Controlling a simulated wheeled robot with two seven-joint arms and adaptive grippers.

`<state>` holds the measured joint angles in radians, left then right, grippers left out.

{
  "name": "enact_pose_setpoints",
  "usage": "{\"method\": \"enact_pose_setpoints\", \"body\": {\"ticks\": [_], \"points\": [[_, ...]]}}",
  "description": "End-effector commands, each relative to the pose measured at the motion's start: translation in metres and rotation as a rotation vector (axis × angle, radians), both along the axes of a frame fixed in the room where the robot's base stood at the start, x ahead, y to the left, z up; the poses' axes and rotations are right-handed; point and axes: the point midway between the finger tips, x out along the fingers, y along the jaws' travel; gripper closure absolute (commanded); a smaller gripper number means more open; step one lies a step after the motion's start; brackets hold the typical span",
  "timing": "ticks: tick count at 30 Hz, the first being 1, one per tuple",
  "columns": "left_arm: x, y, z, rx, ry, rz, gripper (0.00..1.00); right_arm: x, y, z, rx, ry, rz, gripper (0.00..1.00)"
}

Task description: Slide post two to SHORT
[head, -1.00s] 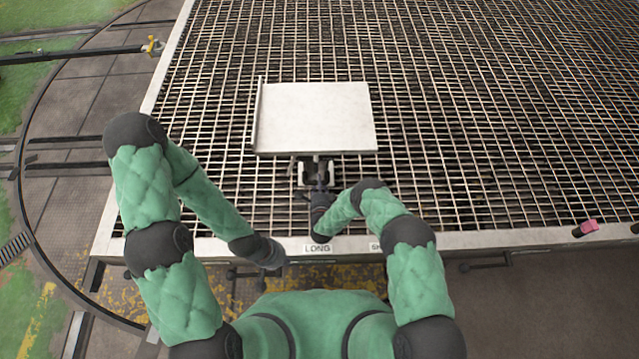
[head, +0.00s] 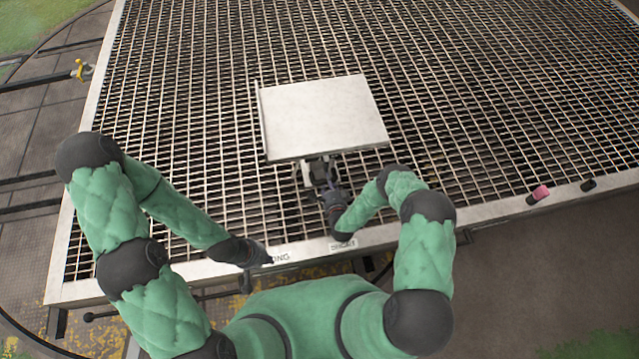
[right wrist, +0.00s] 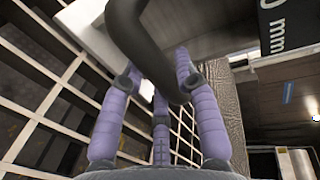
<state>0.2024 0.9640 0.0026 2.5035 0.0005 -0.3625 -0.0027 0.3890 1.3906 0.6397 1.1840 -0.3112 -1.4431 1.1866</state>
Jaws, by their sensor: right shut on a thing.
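A pale flat plate (head: 325,118) stands over the grating, with a dark and white mount (head: 318,172) at its near edge. No number on it is legible. My right gripper (head: 330,192) is at this mount. In the right wrist view, its lilac fingers (right wrist: 160,105) are shut on a dark curved handle (right wrist: 150,55). The SHORT label (head: 343,244) is on the front rim, just in front of my right gripper. The LONG label (head: 279,258) is left of it, partly covered by my left arm. My left gripper (head: 250,275) hangs at the front rim; its fingers are unclear.
The grating table (head: 480,110) extends far back and is clear around the plate. A pink-ended dark peg (head: 539,195) and a black peg (head: 588,185) are on the front rim at right. A yellow-tipped rail (head: 82,70) stands off the table's left side.

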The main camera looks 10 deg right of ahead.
Motion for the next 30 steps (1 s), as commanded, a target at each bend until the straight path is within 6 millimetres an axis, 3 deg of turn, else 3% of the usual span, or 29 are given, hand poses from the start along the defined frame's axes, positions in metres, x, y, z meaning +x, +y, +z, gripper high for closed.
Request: {"method": "enact_pose_setpoints", "body": {"ticks": [6, 17, 18, 21, 30], "points": [[0.0004, 0.0002, -0.0021, 0.0, -0.001, 0.0, 1.0, -0.0019, -0.011, -0.0021, 0.001, 0.006, -0.007, 1.0], [0.0004, 0.0002, -0.0021, 0.0, -0.001, 0.0, 1.0, -0.0023, -0.011, -0.0022, 0.002, 0.007, -0.005, 1.0], [0.0004, 0.0002, -0.0021, 0.0, -0.001, 0.0, 1.0, -0.0023, -0.0108, -0.0022, 0.002, 0.007, -0.005, 0.66], [0.0004, 0.0002, -0.0021, 0.0, -0.001, 0.0, 1.0, -0.0022, -0.0104, -0.0021, 0.002, 0.007, -0.004, 0.44], [0.0004, 0.0001, -0.002, 0.0, -0.001, 0.0, 1.0, -0.0013, -0.0097, -0.0008, 0.001, 0.003, 0.0, 0.44]]}}
